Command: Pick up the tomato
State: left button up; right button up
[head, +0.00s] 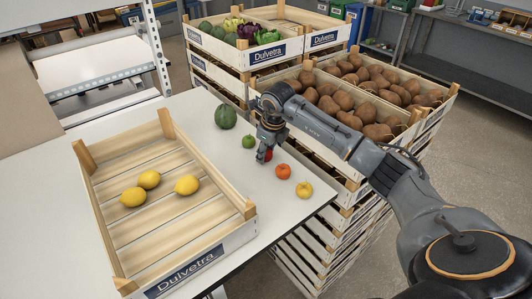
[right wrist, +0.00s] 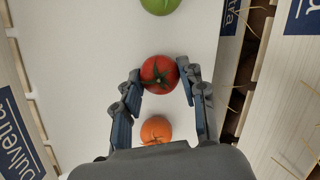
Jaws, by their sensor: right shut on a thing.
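The red tomato (right wrist: 160,72) lies on the white table, seen from above in the right wrist view with its green stem up. In the head view only part of the tomato (head: 267,155) shows below my right gripper (head: 265,150). My right gripper (right wrist: 162,82) is shut on the tomato, with one finger on each side of it. I cannot tell whether the tomato is clear of the table. My left gripper is not in view.
An orange-red fruit (head: 283,171), a yellow fruit (head: 304,189), a green fruit (head: 249,142) and a dark green melon (head: 225,117) stand nearby. A wooden crate (head: 235,215) holds three lemons. Stacked crates of potatoes (head: 350,95) rise behind my right arm.

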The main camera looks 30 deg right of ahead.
jog(key=shift+r, duration=0.45)
jog(key=s+a+r+b, duration=0.4)
jog(key=s+r+b, duration=0.1)
jog(key=s+r, duration=0.8)
jog(key=s+a+r+p, duration=0.1)
jog(key=a+r+p, duration=0.25)
jog(key=a, duration=0.25)
jog(key=a+r+p, duration=0.2)
jog(key=a+p, duration=0.2)
jog(key=a, duration=0.3)
jog(key=a+f+b, duration=0.2)
jog(key=a, duration=1.2)
jog(key=shift+s+a+f, duration=0.15)
jog(key=shift+a+f, duration=0.2)
jog(key=shift+f, duration=0.05)
jog(key=shift+b, duration=0.3)
jog(key=shift+f+b, duration=5.7)
jog(key=shift+b, duration=0.2)
